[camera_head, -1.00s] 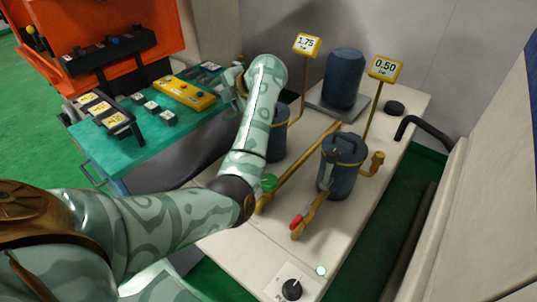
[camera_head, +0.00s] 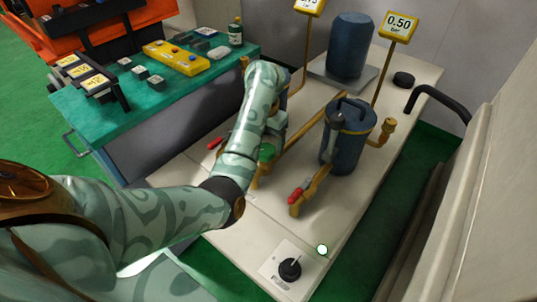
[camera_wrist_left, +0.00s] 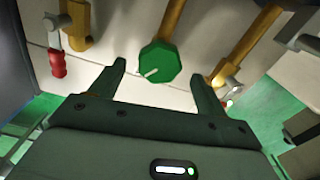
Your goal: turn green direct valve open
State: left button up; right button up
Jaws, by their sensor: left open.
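The green valve knob (camera_head: 266,152) sits on a brass pipe on the pale bench, partly beside my left forearm. In the left wrist view the green knob (camera_wrist_left: 163,62) is faceted, with a pale line on its face. My left gripper (camera_wrist_left: 159,72) is open, with one finger on each side of the knob in that picture. I cannot tell whether the fingers touch it. In the head view my left arm hides most of the gripper. My right gripper is not in view.
Red-handled levers (camera_head: 298,194) (camera_head: 216,143) flank the green knob. A blue tank (camera_head: 348,140) with brass pipes stands to its right. A black rotary switch (camera_head: 290,269) is at the front. A teal table (camera_head: 130,115) is at left.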

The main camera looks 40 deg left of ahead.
aim_at(266, 149)
pick_arm(q)
notch_tip(266, 149, down, 4)
jog(key=shift+r+b, duration=0.2)
jog(key=shift+b, duration=0.55)
jog(key=shift+r, duration=0.1)
jog(key=shift+c, duration=0.4)
jog(key=c, duration=0.9)
